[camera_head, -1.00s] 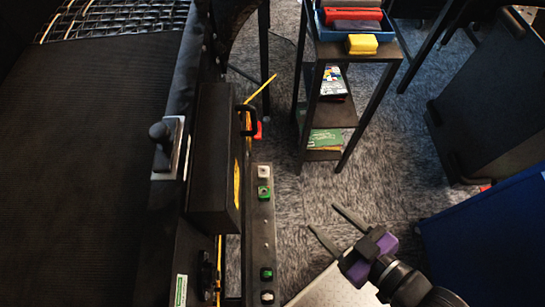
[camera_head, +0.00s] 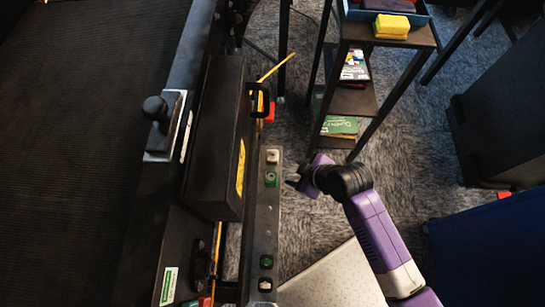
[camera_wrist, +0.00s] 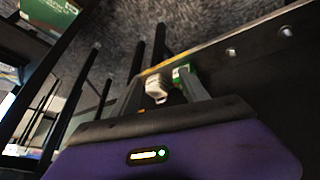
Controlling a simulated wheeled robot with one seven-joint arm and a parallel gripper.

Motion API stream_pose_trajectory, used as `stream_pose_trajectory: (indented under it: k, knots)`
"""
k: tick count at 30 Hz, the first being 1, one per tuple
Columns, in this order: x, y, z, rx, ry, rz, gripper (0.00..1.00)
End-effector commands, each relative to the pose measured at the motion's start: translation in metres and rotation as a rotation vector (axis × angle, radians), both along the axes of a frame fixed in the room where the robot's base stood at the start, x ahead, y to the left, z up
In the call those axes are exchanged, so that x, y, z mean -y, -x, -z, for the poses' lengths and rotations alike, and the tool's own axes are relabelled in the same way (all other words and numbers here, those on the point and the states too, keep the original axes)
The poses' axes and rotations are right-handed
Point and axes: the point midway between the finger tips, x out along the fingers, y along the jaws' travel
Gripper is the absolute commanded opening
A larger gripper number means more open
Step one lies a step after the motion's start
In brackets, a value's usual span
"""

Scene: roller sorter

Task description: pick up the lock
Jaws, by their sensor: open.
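I cannot make out for certain which thing is the lock. No contact is clear.
The black box (camera_head: 212,140) stands beside the dark belt (camera_head: 80,130). A small shelf stand (camera_head: 392,38) holds a blue tray with a yellow block. A blue panel (camera_head: 490,250) is at right.

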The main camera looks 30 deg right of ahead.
Motion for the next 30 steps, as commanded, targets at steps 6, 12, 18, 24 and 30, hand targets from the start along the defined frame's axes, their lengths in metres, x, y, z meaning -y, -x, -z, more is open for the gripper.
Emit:
stream_pose_trajectory:
  k: [6, 12, 18, 24, 30]
  knots:
    - [-0.002, -0.051, 0.005, -0.116, -0.014, -0.176, 0.53]
    - [-0.004, -0.083, -0.009, -0.193, -0.039, -0.333, 0.53]
    - [-0.006, -0.097, -0.022, -0.233, -0.059, -0.433, 0.53]
    - [-0.011, -0.1, -0.011, -0.242, -0.063, -0.45, 0.53]
    - [-0.018, -0.104, 0.007, -0.241, -0.062, -0.448, 0.53]
